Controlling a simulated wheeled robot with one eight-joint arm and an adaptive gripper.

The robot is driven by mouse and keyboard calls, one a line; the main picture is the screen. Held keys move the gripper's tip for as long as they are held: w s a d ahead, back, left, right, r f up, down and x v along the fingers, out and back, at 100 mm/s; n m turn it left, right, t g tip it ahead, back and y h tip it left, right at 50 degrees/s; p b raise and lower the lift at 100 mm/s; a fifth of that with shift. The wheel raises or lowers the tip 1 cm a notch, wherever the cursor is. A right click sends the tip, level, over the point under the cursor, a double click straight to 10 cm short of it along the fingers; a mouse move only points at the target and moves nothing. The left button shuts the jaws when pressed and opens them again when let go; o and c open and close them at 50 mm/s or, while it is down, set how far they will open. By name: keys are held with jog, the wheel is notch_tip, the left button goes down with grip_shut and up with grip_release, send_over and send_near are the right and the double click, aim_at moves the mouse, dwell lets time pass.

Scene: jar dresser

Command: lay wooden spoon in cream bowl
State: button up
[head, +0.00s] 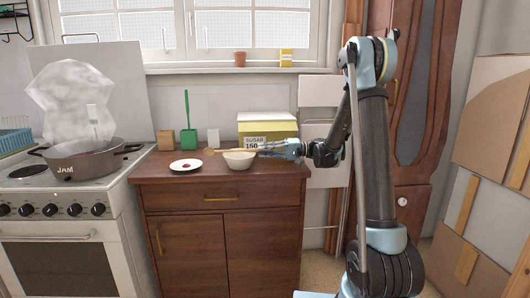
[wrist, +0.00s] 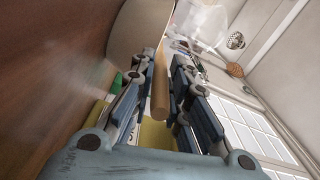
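The cream bowl (head: 239,161) stands on the dresser top near its front edge, and its pale side also shows at the top of the wrist view (wrist: 138,30). My gripper (head: 268,149) is just right of the bowl, at about rim height or a little above. It is shut on the wooden spoon (wrist: 160,88), whose handle runs between the fingers. In the head view the spoon (head: 212,152) points left, across and above the bowl, with its head past the bowl's left side. Whether the spoon touches the rim cannot be told.
A white saucer (head: 186,165) with a small dark red spot lies left of the bowl. Behind stand a yellow-green sugar box (head: 267,126), a green brush (head: 188,137), a white card and a wooden block (head: 166,140). A jam pot (head: 85,158) steams on the stove at left.

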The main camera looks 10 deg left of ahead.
jog(key=o, duration=0.5)
jog(key=shift+d, duration=0.1)
jog(key=v, duration=1.1)
jog(key=shift+w+d, duration=0.2)
jog(key=shift+d, duration=0.2)
